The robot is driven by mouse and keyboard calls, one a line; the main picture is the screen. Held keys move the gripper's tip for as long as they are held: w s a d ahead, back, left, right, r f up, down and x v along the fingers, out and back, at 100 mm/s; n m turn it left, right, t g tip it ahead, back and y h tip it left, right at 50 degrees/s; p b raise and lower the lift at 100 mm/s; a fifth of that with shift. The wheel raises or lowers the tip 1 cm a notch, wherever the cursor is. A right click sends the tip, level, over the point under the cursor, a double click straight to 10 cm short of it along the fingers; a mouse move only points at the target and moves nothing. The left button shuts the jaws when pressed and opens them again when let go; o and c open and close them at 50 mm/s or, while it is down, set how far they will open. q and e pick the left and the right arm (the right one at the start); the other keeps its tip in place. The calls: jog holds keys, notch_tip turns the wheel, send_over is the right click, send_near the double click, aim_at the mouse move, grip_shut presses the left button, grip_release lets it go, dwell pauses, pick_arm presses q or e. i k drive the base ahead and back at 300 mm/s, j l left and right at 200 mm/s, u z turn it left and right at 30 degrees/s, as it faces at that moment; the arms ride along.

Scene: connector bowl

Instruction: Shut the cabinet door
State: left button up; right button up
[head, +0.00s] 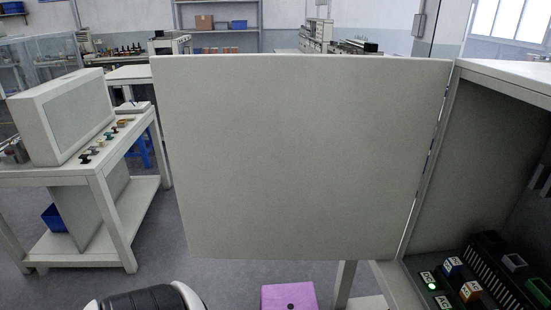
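The cabinet door (300,160) is a flat grey-white panel that stands open and fills the middle of the head view. Its right edge meets the front edge of the cabinet (500,68), and its free edge is at the left. The cabinet's opening at the right is uncovered and shows its dark interior. Neither gripper can be made out, so I cannot see whether either is open or shut.
Inside the cabinet are small labelled connector blocks (471,291) and a lit green light. A pink-purple block (288,296) shows below the door. A white workbench (130,210) with a grey box (62,115) stands at the left. Grey floor lies between.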

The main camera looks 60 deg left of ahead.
aim_at(292, 157)
jog(key=j+z, duration=0.2)
jog(key=j, duration=0.25)
jog(key=k+j+z, duration=0.15)
jog(key=j, duration=0.3)
jog(key=k+j+z, duration=0.2)
jog(key=j, duration=0.25)
jog(key=k+j+z, duration=0.15)
jog(key=j, duration=0.3)
jog(key=k+j+z, duration=0.2)
jog(key=j, duration=0.2)
jog(key=k+j+z, duration=0.15)
jog(key=j, duration=0.25)
jog(key=j+z, duration=0.15)
jog(key=j, duration=0.45)
jog(key=j+z, duration=0.15)
jog(key=j, duration=0.45)
jog(key=k+j+z, duration=0.15)
jog(key=j, duration=0.4)
